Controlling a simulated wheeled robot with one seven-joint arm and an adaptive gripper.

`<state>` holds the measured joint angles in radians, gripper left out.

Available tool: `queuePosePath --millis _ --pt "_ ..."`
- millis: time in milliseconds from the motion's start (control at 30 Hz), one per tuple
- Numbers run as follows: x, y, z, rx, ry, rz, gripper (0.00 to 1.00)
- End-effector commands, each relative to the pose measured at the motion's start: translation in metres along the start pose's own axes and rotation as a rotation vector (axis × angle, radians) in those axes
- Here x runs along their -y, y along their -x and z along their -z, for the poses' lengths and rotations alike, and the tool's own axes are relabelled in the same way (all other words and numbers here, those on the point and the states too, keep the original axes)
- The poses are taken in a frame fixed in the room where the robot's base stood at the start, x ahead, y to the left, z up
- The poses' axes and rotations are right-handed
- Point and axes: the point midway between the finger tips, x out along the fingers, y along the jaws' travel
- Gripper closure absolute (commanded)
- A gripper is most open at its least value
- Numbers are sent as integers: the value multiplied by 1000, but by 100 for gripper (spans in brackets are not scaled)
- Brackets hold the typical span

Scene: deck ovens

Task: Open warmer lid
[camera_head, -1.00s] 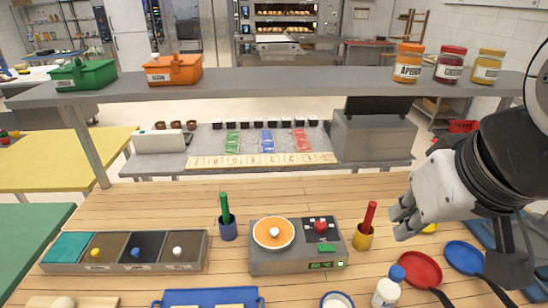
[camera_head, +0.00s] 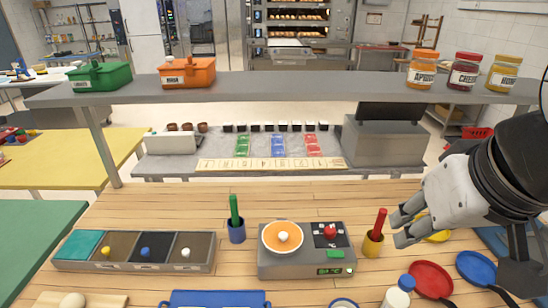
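The warmer (camera_head: 300,264) is a grey box on the wooden counter, near the middle of the head view.
A yellow cup with a red stick (camera_head: 375,236) stands between my gripper and the warmer. A blue cup with a green stick (camera_head: 237,226) is left of the warmer. A bin row (camera_head: 200,264) lies further left. A grey shelf (camera_head: 300,87) with jars spans above.

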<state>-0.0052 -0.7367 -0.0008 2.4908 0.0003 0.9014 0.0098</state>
Motion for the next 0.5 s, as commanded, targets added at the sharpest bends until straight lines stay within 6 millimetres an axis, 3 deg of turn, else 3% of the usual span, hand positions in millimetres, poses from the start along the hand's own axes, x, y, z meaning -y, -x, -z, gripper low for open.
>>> queuePosePath --millis 267,500 --pt "22 -31 53 121 -88 32 59" --pt "57 -84 104 255 -195 27 59"
